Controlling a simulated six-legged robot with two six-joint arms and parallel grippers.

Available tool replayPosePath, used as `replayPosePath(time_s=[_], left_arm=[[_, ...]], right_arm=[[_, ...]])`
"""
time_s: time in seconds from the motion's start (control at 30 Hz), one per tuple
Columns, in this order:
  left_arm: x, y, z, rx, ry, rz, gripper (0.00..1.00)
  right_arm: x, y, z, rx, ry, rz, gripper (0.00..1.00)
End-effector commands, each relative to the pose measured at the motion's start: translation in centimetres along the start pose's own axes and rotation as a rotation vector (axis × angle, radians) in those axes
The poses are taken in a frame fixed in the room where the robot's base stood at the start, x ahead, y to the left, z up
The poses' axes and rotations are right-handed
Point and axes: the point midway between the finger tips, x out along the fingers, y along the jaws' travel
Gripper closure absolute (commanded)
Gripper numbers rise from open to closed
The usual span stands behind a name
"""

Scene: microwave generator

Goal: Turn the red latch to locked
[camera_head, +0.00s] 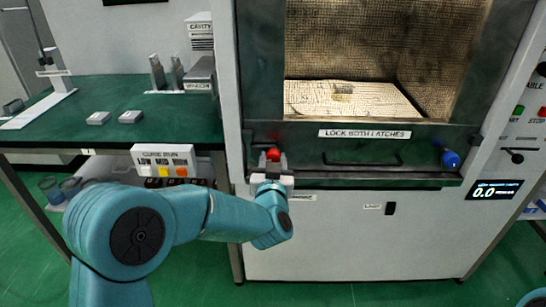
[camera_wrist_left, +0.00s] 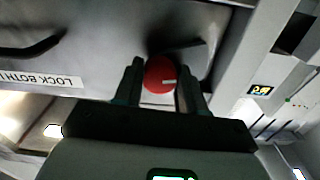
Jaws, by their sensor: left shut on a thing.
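The red latch (camera_head: 273,155) is at the lower left of the microwave door frame in the head view. The fingers hide the sides of the knob. A blue latch (camera_head: 450,159) is at the lower right of the door frame. My right gripper is in neither view.
A black bar handle (camera_head: 362,160) lies between the latches, below a "LOCK BOTH LATCHES" label (camera_head: 365,133). A control panel is at the right.

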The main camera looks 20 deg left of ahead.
Motion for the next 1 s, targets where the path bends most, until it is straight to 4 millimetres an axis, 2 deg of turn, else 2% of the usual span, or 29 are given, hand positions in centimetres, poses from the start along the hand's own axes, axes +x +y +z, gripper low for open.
replayPosePath(time_s=[0.5, 0.8, 1.0], left_arm=[[0.0, -0.1, -0.1, 0.467, -0.002, 0.000, 0.91], [0.0, -0.1, -0.1, 0.646, -0.002, 0.001, 0.91], [0.0, -0.1, 0.0, 0.706, -0.001, 0.001, 0.91]], right_arm=[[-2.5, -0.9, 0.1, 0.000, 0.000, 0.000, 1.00], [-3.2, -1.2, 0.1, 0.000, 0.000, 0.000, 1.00], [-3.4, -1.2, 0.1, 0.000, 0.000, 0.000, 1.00]])
